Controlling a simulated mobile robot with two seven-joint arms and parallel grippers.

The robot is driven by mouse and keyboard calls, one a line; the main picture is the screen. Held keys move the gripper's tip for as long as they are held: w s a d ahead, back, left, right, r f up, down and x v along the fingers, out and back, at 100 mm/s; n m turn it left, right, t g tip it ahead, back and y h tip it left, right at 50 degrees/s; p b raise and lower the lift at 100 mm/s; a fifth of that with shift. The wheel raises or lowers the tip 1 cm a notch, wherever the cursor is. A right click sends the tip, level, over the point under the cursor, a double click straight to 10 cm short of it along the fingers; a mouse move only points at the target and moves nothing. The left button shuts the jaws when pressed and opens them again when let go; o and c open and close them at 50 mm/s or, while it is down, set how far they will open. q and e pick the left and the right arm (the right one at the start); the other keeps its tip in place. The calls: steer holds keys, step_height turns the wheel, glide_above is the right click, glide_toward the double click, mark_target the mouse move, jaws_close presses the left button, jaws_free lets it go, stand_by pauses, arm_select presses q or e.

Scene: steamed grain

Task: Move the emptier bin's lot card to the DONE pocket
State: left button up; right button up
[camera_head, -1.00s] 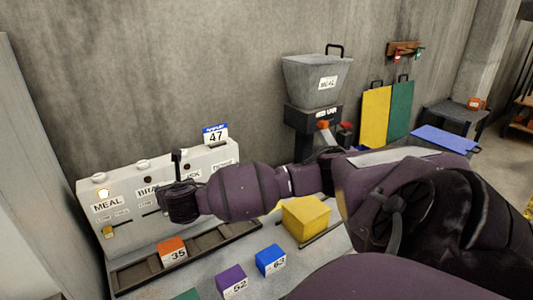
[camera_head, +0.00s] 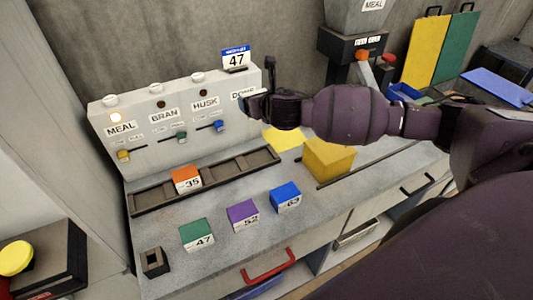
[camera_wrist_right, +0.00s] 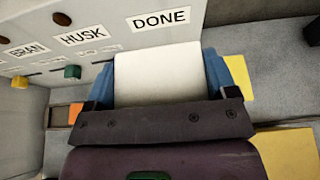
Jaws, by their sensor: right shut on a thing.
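My right gripper (camera_head: 256,106) is at the right end of the grey panel (camera_head: 140,150), in front of the DONE label (camera_head: 240,95). In the right wrist view the right gripper (camera_wrist_right: 165,85) is shut on a blank white card (camera_wrist_right: 157,75), whose upper edge lies just below the DONE label (camera_wrist_right: 160,20). The card's printed side is hidden, and I cannot tell whether it touches the panel or sits in a pocket. The panel also has MEAL (camera_head: 121,129), BRAN (camera_head: 164,116) and HUSK (camera_head: 205,104) labels. My left gripper is not in view.
A 47 sign (camera_head: 236,60) stands on the panel. A dark rack (camera_head: 225,172) holds an orange block (camera_head: 186,175). Green (camera_head: 196,232), purple (camera_head: 242,212) and blue (camera_head: 285,195) blocks stand in front. A yellow block (camera_head: 328,158) is right of the rack.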

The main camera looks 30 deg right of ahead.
steer(key=b, duration=0.2)
glide_above(259, 159)
step_height(259, 159, down, 14)
steer(key=shift+r, duration=0.1)
steer(key=shift+f, duration=0.7)
step_height(259, 159, down, 4)
steer(key=shift+b, duration=0.4)
steer(key=shift+f, duration=0.2)
steer(key=o, duration=0.9)
steer(key=shift+r, duration=0.2)
